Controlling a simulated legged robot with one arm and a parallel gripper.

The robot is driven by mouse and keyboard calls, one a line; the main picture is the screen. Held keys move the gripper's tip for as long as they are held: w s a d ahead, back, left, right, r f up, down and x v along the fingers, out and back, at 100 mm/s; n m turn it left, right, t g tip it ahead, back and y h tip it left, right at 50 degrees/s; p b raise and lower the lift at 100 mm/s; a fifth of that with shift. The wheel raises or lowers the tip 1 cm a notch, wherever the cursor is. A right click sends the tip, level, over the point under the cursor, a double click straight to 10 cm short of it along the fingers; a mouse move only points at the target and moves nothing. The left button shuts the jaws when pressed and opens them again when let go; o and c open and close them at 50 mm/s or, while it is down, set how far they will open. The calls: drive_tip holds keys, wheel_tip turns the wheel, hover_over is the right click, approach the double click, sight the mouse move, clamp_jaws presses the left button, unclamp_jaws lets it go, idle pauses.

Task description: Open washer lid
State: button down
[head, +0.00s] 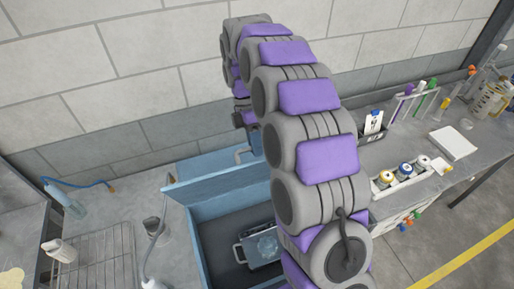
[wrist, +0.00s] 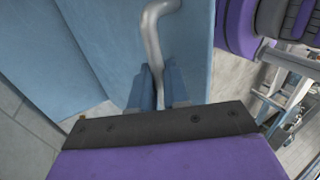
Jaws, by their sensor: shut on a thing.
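The blue washer (head: 196,240) stands left of centre in the head view. Its blue lid (head: 218,180) stands raised at the back, and the dark inside shows below it. A metal basket (head: 262,247) lies inside. In the wrist view, my gripper (wrist: 160,92) has its two blue fingers shut around the lower part of a bent grey handle (wrist: 152,32). The blue lid surface (wrist: 190,48) lies right behind the handle. In the head view, my arm hides part of the lid and the washer's right side, and my gripper cannot be made out clearly.
A sink with a wire rack (head: 95,262) and taps is at the left. A grey bench (head: 440,180) at the right holds a white tray of bottles (head: 405,176) and a rack of tubes (head: 415,100). A block wall (head: 110,70) stands close behind.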

drive_tip(key=shift+w+f, duration=0.3)
drive_tip(key=shift+f, duration=0.15)
drive_tip(key=c, duration=1.5)
unclamp_jaws()
drive_tip(key=shift+o, duration=0.6)
drive_tip(key=shift+w+a+f, duration=0.1)
drive_tip(key=shift+w+f, duration=0.1)
drive_tip(key=shift+w, duration=0.2)
drive_tip(key=shift+o, duration=0.8)
drive_tip(key=shift+w, duration=0.15)
drive_tip(key=shift+o, duration=0.5)
drive_tip(key=shift+r, duration=0.25)
drive_tip(key=shift+r, duration=0.2)
